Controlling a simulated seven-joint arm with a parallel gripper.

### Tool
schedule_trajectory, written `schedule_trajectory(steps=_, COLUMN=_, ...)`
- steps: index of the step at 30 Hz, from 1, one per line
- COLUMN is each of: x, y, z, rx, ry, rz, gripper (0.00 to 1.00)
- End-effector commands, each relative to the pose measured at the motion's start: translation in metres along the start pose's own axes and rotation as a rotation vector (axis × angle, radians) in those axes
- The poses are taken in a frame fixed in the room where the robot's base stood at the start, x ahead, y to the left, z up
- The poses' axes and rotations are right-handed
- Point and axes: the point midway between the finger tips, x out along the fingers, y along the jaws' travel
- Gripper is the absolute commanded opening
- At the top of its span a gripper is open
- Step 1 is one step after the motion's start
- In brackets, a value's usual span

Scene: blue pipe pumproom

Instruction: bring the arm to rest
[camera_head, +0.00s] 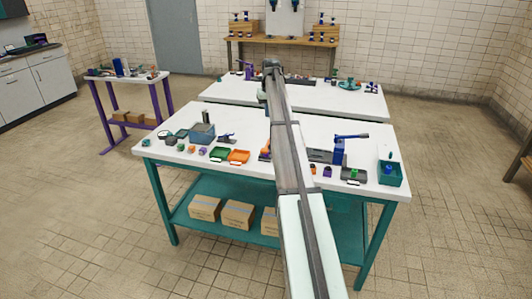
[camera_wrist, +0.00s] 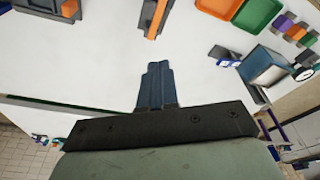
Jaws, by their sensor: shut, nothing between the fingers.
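My gripper (camera_wrist: 158,84) shows in the wrist view with its two dark blue-grey fingers together and nothing between them. It is over a white tabletop, apart from the things around it. In the head view my arm stretches from the bottom of the picture across the front table (camera_head: 170,148) towards its far side. The fingers cannot be made out there.
The front table holds a blue box (camera_head: 202,133), a green tray (camera_head: 218,153), an orange tray (camera_head: 239,156), a blue vise-like tool (camera_head: 340,150) and a teal bin (camera_head: 390,174). A second white table (camera_head: 235,91) stands behind. Cardboard boxes (camera_head: 237,214) sit below.

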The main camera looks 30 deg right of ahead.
Motion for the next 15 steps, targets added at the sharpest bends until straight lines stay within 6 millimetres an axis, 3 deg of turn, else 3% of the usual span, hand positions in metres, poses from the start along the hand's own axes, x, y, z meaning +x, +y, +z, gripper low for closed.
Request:
schedule_trajectory(steps=9, x=0.005, y=-0.005, z=0.005, rx=-0.002, ry=-0.002, rz=-0.001, gripper=0.00)
schedule_trajectory(steps=11, x=0.014, y=-0.012, z=0.013, rx=-0.006, ry=-0.006, rz=-0.002, gripper=0.00)
schedule_trajectory(steps=15, x=0.055, y=-0.047, z=0.048, rx=-0.027, ry=-0.023, rz=-0.009, gripper=0.00)
